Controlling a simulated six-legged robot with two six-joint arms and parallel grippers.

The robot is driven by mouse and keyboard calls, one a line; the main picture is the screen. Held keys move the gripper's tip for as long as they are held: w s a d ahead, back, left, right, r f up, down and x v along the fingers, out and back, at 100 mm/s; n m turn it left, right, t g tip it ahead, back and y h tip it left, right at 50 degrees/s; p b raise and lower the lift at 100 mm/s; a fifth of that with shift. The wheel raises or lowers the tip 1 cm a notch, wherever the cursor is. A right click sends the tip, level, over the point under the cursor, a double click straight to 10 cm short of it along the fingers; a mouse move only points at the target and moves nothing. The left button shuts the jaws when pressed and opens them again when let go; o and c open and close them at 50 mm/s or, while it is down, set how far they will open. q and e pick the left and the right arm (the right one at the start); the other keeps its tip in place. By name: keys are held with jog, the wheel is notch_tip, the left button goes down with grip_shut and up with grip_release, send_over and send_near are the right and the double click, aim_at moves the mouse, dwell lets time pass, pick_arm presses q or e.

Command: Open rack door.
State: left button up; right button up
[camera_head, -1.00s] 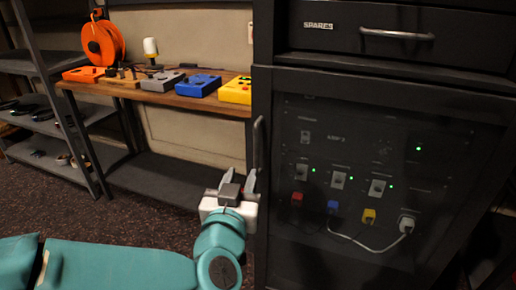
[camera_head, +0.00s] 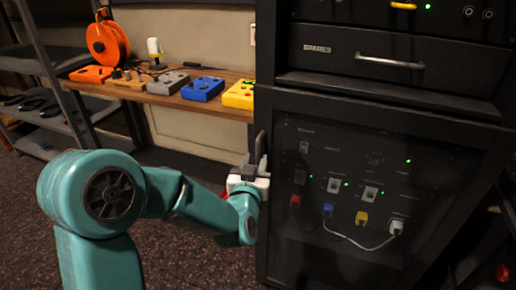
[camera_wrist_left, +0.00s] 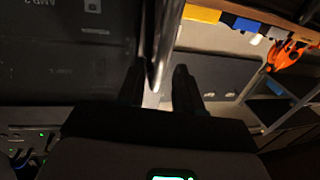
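The rack door (camera_head: 345,255) is a dark framed panel in the lower part of the black rack, with lit switches and coloured plugs behind its pane. It looks shut. Its upright handle (camera_head: 261,143) is at the door's left edge, partly hidden by my gripper. My left gripper (camera_head: 251,160) is at the handle. In the left wrist view, the metal handle (camera_wrist_left: 166,35) runs between the two spread dark fingers (camera_wrist_left: 158,88), with gaps on both sides. Contact cannot be made out. My right gripper is in neither view.
A drawer (camera_head: 390,70) with a bar handle sits above the door. A wooden shelf (camera_head: 170,99) left of the rack holds coloured boxes and an orange reel (camera_head: 107,42). A grey shelving unit (camera_head: 50,75) stands at far left. Carpet in front is clear.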

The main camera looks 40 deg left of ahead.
aim_at(258, 155)
pick_arm(q)
jog(key=x, duration=0.4)
jog(key=shift+r, duration=0.1)
grip_shut()
jog(key=shift+s+d, duration=0.1)
